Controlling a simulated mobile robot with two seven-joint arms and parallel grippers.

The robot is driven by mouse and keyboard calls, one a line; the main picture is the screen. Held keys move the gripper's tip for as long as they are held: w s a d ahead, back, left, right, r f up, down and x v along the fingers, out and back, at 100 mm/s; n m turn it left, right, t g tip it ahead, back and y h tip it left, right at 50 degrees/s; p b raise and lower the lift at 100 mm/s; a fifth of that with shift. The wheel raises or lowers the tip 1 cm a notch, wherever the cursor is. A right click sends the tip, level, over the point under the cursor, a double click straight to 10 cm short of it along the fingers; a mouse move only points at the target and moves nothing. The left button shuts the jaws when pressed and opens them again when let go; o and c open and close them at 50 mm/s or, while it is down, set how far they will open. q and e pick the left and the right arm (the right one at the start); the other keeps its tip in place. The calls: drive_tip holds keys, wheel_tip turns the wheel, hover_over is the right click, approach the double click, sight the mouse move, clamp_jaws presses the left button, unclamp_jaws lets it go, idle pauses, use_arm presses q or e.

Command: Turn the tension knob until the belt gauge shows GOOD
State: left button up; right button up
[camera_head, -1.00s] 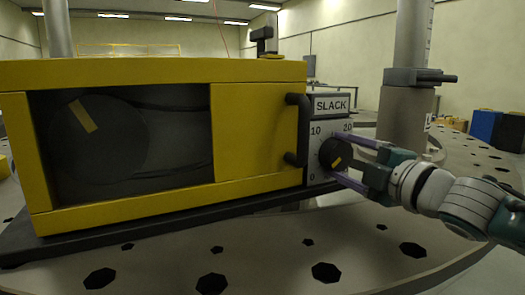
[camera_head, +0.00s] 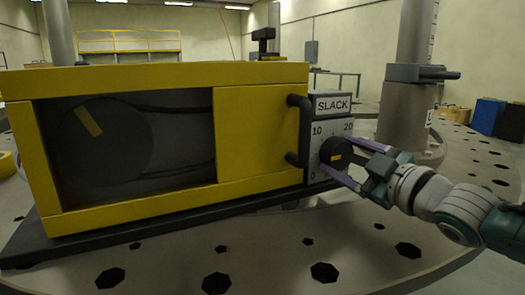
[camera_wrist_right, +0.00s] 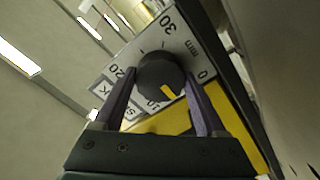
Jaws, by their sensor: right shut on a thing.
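The tension knob (camera_head: 337,152) is a dark round knob with a yellow mark, on a pale dial panel at the right end of the yellow machine. The belt gauge (camera_head: 333,104) above it reads SLACK. My right gripper (camera_head: 337,160) is shut on the knob, one finger on each side. In the right wrist view the knob (camera_wrist_right: 161,77) sits between the two fingers, its yellow mark pointing down and slightly right, between the 0 and the 10. My left gripper is not in view.
The yellow housing (camera_head: 255,135) has a dark window with a belt and pulley (camera_head: 105,150) behind it. A black handle (camera_head: 299,130) stands out just left of the dial. A grey post (camera_head: 408,110) rises behind my right arm. The perforated round plate (camera_head: 180,265) is clear in front.

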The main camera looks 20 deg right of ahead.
idle(0.4)
drive_tip(key=o, duration=1.3)
drive_tip(key=shift+s, duration=0.5)
drive_tip(key=s+p, duration=0.1)
drive_tip(key=s, duration=0.5)
drive_tip(key=s+p, duration=0.1)
drive_tip(key=s, duration=0.2)
drive_tip(key=shift+d+p, duration=0.3)
drive_tip(key=shift+d, duration=0.1)
